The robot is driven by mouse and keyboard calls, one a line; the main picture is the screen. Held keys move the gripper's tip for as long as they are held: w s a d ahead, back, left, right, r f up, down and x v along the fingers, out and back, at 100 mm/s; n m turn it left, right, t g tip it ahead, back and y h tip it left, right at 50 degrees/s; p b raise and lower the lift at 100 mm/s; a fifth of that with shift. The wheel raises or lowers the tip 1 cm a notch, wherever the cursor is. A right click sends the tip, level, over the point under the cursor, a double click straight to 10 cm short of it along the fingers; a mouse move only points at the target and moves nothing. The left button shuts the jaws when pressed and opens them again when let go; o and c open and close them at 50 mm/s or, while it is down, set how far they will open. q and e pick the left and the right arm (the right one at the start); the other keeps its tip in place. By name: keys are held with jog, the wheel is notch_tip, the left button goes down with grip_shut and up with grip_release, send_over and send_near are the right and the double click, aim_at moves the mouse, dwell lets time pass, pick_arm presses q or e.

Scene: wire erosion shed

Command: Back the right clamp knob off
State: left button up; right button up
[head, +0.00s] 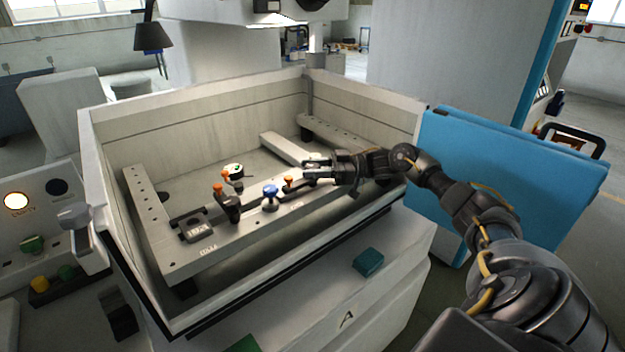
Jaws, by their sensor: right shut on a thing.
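My right gripper (311,169) reaches in from the right over the tank wall. It is shut at the right clamp on the work rail, and its fingers mostly hide the right clamp knob between them. A small orange-topped lever (288,180) shows just left of the fingertips. Further left on the rail (232,240) are a blue knob (270,190) and the dark left clamp (231,204) with an orange top (218,188). My left gripper is not in view.
The pale tank wall (215,108) surrounds the rails. A round dial (233,171) stands behind the left clamp. A blue panel (510,185) stands right of the tank, near my arm. A teal block (368,262) lies on the front ledge. A control panel (35,265) is at left.

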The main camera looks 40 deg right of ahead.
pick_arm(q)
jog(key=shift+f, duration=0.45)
pick_arm(e)
jog(key=o, duration=1)
jog(key=shift+c, duration=0.2)
jog(key=b+v, duration=0.2)
jog(key=v, duration=0.4)
jog(key=shift+s+d+f+b, duration=0.1)
jog(key=shift+d+f+b, duration=0.05)
jog(key=shift+d+b, duration=0.25)
jog(key=shift+s+d, duration=0.15)
jog(key=shift+d, duration=0.05)
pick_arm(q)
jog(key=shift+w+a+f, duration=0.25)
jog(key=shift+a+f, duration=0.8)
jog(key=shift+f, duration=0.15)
pick_arm(e)
jog(key=shift+s, duration=0.1)
